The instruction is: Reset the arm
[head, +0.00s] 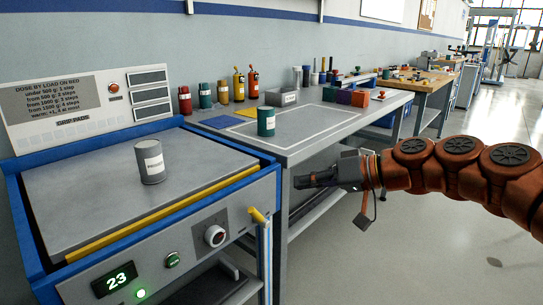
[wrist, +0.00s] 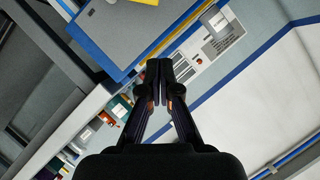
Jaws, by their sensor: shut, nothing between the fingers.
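My gripper (head: 316,179) is at the end of my orange arm, in the right half of the head view. It points left, in front of the grey bench's front edge and to the right of the blue-framed machine. In the wrist view my gripper (wrist: 159,72) has its two black fingers together with nothing between them. It touches nothing that I can see.
The machine (head: 90,190) carries a grey labelled cylinder (head: 150,162) on its bed; its display reads 23. The bench (head: 330,125) holds a green cylinder (head: 266,122), several bottles and coloured blocks. Open floor (head: 400,260) lies below my arm.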

